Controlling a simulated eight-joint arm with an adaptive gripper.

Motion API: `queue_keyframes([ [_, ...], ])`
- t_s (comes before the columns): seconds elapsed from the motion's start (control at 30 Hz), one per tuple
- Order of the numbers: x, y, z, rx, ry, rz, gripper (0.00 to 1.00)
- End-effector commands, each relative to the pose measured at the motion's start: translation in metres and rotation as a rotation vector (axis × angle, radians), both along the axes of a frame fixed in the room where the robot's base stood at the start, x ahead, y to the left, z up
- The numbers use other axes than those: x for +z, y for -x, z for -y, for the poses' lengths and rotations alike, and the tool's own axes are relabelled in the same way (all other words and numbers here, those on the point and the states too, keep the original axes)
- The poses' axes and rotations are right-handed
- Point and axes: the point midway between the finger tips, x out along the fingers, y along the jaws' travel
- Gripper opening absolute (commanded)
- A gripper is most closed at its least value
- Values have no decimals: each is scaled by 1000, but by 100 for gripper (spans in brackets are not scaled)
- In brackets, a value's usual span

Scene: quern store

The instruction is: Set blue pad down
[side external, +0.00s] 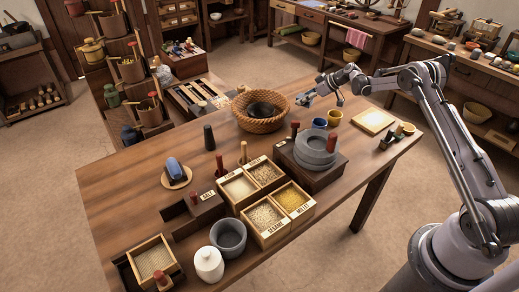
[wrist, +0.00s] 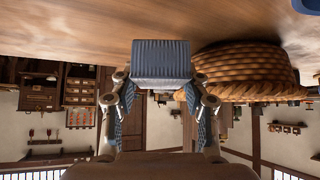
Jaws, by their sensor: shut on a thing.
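My gripper (side external: 316,93) is at the far edge of the table, just right of the woven basket (side external: 243,122). In the wrist view my gripper (wrist: 162,88) is shut on the blue pad (wrist: 162,60), a ribbed grey-blue block between its two fingers. The side view shows the pad (side external: 306,100) only as a small blue-grey shape at the fingertips. The pad appears close to the table top; I cannot tell whether it touches.
The basket also shows in the wrist view (wrist: 240,72), beside the pad. A stone quern (side external: 316,150) is nearer the front. Bare wood (side external: 130,180) lies at the table's left.

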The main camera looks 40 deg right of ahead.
Motion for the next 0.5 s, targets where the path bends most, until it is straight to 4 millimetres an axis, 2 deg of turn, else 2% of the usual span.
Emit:
queue_keyframes([
  [0.17,-13,-1,0,-1,1,0,20],
  [0.33,-36,-1,0,-1,1,0,20],
  [0.5,-41,0,0,-1,1,0,20],
])
